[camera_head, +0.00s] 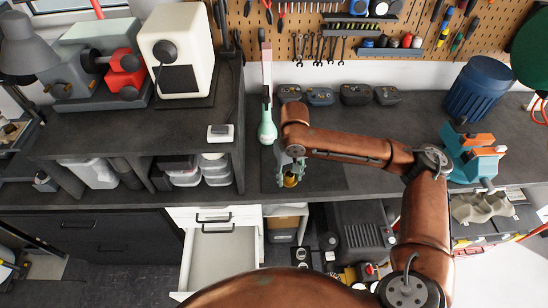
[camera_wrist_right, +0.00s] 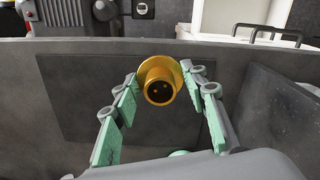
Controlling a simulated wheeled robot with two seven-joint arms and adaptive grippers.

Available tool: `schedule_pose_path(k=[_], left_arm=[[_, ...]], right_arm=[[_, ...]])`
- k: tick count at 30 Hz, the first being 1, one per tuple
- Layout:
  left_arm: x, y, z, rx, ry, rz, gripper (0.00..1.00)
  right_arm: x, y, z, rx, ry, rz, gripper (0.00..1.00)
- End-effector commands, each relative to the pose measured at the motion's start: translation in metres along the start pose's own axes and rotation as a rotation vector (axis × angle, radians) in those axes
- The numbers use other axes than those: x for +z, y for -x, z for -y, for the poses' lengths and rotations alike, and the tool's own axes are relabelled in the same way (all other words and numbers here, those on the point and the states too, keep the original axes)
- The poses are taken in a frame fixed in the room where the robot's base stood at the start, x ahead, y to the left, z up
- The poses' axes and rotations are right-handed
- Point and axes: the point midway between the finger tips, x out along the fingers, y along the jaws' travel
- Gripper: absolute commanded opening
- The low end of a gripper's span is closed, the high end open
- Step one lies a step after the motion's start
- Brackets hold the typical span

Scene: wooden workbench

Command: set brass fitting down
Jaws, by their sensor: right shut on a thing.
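The brass fitting (camera_head: 290,181) is a small gold-coloured, flanged round piece at the tip of my right gripper (camera_head: 291,164) in the head view. In the right wrist view the fitting (camera_wrist_right: 161,83) sits between the fingertips of the gripper (camera_wrist_right: 159,74), its round dark end facing the camera. The right gripper is shut on it, with its green-padded fingers on either side. The fitting is over the dark mat (camera_head: 328,178) on the workbench, near the front edge. I cannot tell whether it touches the mat. My left gripper is not in view.
A pale green tool with a pink upper part (camera_head: 267,128) stands just left of the gripper. Small dark bins (camera_head: 355,94) line the back. An open white drawer (camera_head: 222,255) lies below the front edge. A teal and orange machine (camera_head: 472,155) stands at right. The mat's right part is clear.

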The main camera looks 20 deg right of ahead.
Motion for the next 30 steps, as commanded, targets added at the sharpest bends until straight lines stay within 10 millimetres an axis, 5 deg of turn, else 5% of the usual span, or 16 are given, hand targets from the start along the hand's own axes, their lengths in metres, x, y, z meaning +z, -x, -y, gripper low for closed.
schedule_pose_path(k=[5, 24, 30], left_arm=[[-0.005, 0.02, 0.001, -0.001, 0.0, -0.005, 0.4], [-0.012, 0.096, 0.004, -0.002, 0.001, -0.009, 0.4], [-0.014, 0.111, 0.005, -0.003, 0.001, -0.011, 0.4]], right_arm=[[0.004, 0.017, 0.011, 0.001, 0.316, -0.001, 0.12], [0.025, 0.071, 0.062, 0.001, 2.005, 0.0, 0.12], [0.03, 0.08, 0.071, 0.001, 2.389, 0.0, 0.12]])
